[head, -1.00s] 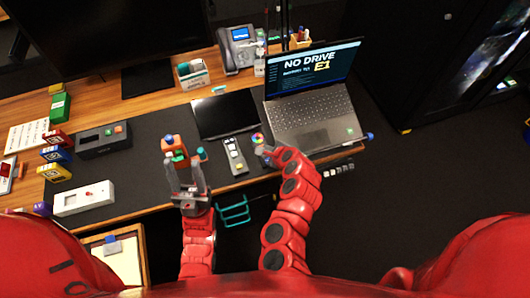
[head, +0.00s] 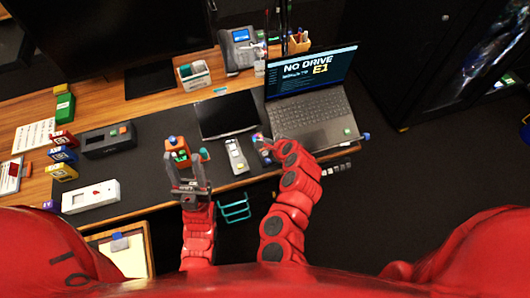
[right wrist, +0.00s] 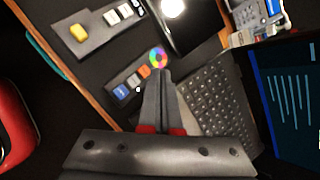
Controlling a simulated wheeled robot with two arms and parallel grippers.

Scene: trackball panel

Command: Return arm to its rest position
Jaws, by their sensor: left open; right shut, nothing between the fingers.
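The trackball panel (right wrist: 140,80) is a dark strip with a rainbow-coloured disc (right wrist: 157,57) and orange, white and blue buttons. In the head view the panel (head: 258,140) lies left of the laptop, partly covered by my right gripper (head: 262,150). In the right wrist view my right gripper (right wrist: 161,75) is shut and empty, its tips just below the disc; whether they touch the panel I cannot tell. My left gripper (head: 188,168) is open and empty at the desk's front edge, in front of an orange block-like device (head: 177,148).
The open laptop (head: 310,118) stands right of the panel. A grey panel with buttons (head: 236,156) and a dark tablet (head: 227,115) lie to its left. A teal wire basket (head: 234,208) hangs below the desk edge.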

